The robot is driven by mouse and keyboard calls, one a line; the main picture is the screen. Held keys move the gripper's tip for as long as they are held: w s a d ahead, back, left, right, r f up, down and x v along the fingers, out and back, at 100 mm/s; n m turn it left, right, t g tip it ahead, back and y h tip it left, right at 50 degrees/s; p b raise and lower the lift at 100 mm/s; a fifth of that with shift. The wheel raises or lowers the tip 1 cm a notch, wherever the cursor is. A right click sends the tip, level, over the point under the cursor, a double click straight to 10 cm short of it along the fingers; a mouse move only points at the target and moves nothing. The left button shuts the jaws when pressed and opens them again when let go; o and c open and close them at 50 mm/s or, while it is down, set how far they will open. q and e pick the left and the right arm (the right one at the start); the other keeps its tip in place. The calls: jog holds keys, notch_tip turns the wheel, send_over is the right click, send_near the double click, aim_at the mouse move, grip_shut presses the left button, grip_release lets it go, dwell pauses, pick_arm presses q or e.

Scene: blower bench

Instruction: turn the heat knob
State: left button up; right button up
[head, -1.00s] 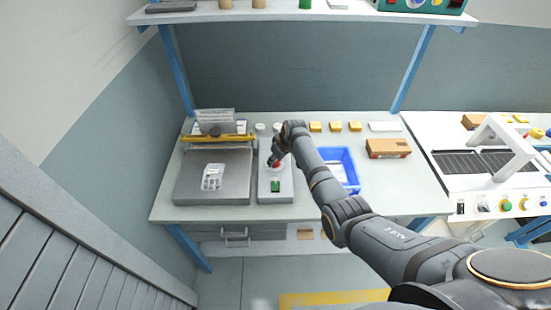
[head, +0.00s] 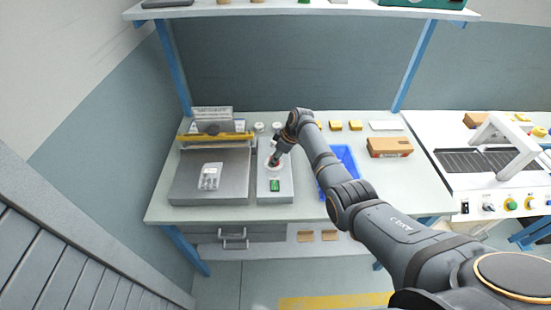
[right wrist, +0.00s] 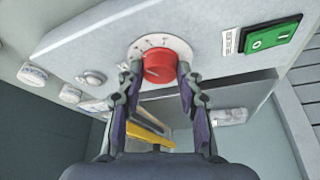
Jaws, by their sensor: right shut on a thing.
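The red heat knob (right wrist: 160,66) stands on a round white dial with dark marks, on a pale control panel (right wrist: 210,25). A pale line shows on the knob's face. My right gripper (right wrist: 158,80) is shut on the knob, with one finger on each side of it. In the head view, my right gripper (head: 274,161) reaches down to the grey control box beside the sealer's flat plate, and mostly hides the knob. A green rocker switch (right wrist: 271,43) sits on the same panel; it also shows in the head view (head: 275,185). My left gripper is not in view.
A grey plate (head: 225,180) with a yellow bar (head: 215,137) and a blister pack (head: 210,177) lies left of the box. A blue bin (head: 345,160) and a brown carton (head: 390,146) stand to the right. The bench's front right is clear.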

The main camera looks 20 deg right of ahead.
jog(key=o, duration=1.2)
jog(key=v, duration=1.2)
